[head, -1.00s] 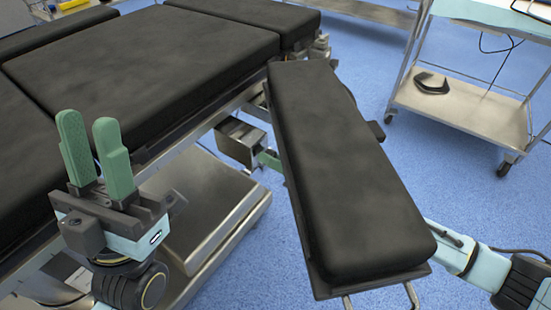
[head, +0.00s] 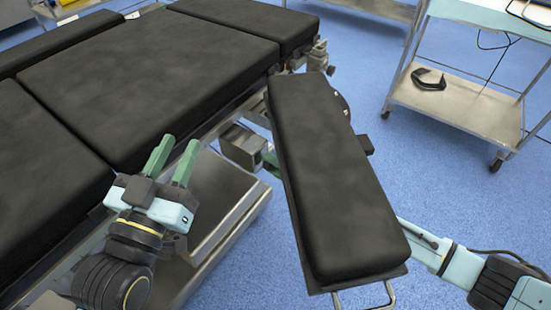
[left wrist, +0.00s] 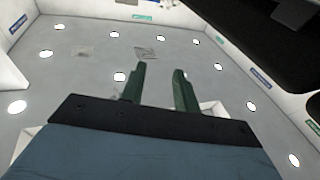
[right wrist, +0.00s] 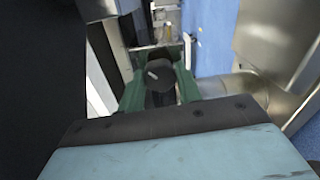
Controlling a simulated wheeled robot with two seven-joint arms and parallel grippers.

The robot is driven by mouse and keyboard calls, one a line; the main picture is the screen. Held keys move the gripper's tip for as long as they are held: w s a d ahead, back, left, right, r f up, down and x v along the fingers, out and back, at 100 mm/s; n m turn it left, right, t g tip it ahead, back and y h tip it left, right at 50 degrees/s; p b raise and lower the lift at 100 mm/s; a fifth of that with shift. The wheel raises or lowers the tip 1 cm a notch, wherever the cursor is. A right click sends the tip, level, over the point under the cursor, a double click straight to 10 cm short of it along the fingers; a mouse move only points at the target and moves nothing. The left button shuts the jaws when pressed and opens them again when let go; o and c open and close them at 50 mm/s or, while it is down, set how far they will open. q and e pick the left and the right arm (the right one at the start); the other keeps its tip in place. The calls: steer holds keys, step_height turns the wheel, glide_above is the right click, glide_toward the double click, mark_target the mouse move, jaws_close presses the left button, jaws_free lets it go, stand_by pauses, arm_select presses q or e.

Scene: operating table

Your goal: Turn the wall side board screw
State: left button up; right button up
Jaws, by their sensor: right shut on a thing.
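The side board (head: 335,180) is a long black padded panel angled beside the operating table (head: 150,65) in the head view. A dark round knob, which looks like the screw (right wrist: 155,76), sits between the green fingers of my right gripper (right wrist: 160,70) in the right wrist view. My right gripper is shut on it. In the head view the board hides most of this gripper and the knob. My left gripper (head: 179,141) is apart from the board, left of it, by the table's near side. Its green fingers are open and empty in the left wrist view (left wrist: 159,68).
A metal base (head: 225,200) stands below the table between my left gripper and the board. A steel trolley (head: 460,110) with a black item (head: 429,80) on its lower shelf stands at the right. Blue floor lies clear between board and trolley.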

arm_select(q)
steer(key=s+a+f+g+y+p, duration=0.2)
steer(key=s+a+f+g, duration=0.2)
steer(key=s+f+g, duration=0.2)
steer(key=s+a+f+n+g+y+p, duration=0.1)
steer(key=s+a+f+g+y+p, duration=0.2)
steer(key=s+f+g, duration=0.4)
step_height(320, 180, down, 5)
steer(key=g, duration=0.2)
steer(key=shift+s+a+g, duration=0.25)
steer(key=shift+a+g, duration=0.1)
steer(key=shift+g, duration=0.05)
arm_select(e)
steer(key=m, duration=3)
steer(key=shift+m, duration=0.3)
arm_select(q)
steer(key=shift+d+r, duration=0.15)
steer(key=shift+r, duration=0.1)
arm_select(e)
steer(key=shift+m, duration=0.3)
